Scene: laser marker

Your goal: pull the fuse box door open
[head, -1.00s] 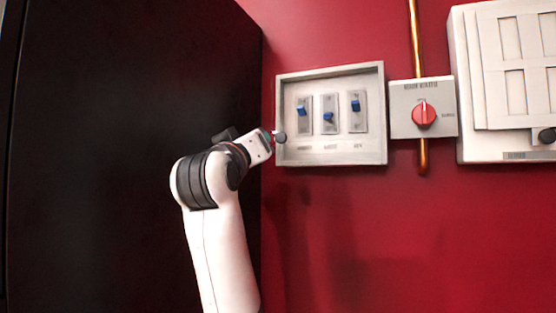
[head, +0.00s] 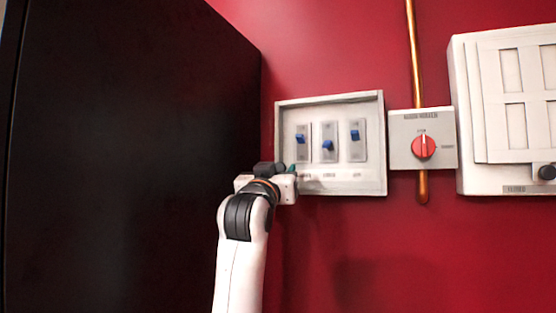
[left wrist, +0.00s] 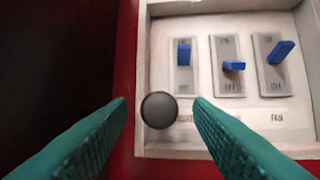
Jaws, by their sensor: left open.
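A pale wall box (head: 380,150) holds three blue switches behind its raised frame, and it also shows in the left wrist view (left wrist: 230,149). A round dark knob (left wrist: 159,110) stands at its lower left edge. I cannot tell whether a clear door covers the switches. My left gripper (head: 292,168) is at the box's lower left corner and hides the knob in the head view. In the left wrist view its green fingers (left wrist: 161,100) are open, with the knob between them in the picture; no contact shows. My right gripper is not in view.
A grey switch plate with a red dial (head: 423,147) sits right of the box, on a copper pipe (head: 413,50). A white panelled cabinet (head: 469,120) with a dark knob (head: 546,172) is farther right. A large black cabinet (head: 130,150) stands close on the left.

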